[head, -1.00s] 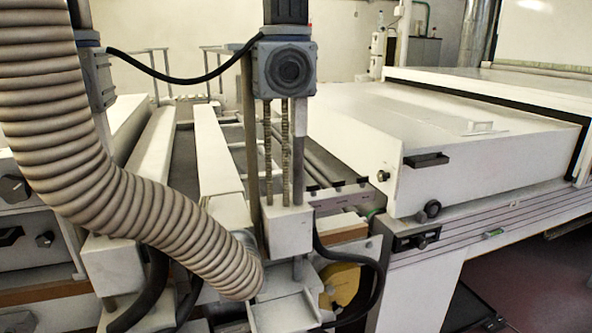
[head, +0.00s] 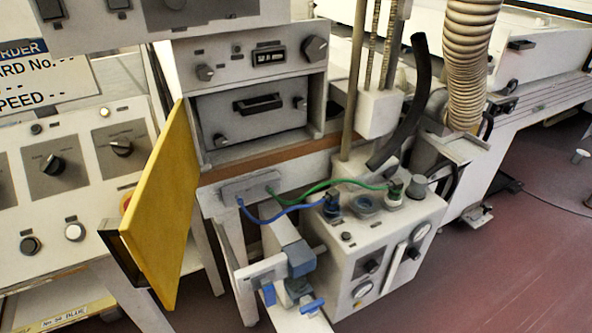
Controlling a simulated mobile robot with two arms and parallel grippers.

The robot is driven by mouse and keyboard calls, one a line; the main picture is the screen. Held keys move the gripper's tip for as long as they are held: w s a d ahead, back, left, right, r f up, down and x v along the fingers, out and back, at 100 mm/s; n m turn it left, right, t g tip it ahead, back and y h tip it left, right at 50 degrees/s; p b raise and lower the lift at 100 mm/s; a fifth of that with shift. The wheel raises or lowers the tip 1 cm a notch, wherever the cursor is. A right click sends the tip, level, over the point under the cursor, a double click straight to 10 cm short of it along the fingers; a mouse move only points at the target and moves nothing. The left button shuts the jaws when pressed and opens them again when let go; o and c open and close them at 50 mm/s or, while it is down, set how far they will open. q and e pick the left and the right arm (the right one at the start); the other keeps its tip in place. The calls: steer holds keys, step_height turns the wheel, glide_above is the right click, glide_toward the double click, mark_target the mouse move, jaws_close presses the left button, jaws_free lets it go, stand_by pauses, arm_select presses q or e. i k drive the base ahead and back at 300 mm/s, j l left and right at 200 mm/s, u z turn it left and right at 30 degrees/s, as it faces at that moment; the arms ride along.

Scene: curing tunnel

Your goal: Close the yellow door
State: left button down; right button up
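The yellow door (head: 162,205) stands in the left-middle of the head view. It is a tall flat panel, swung open and jutting out toward me. Its far edge is beside the white cabinet (head: 262,95); its hinge cannot be made out. A dark piece (head: 126,258) shows at its near lower left edge; I cannot tell whether it is a handle. Neither of my grippers can be made out in view, and nothing visible touches the door.
A control panel with knobs (head: 75,170) stands left of the door. Right of it are a white control box (head: 375,250) with blue and green cables and a bracket with blue handles (head: 300,262). A ribbed hose (head: 470,60) hangs at the right. Reddish floor (head: 490,280) lies open at lower right.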

mark_target(154, 226)
steer(key=j+z, duration=0.35)
steer(key=j, duration=1.35)
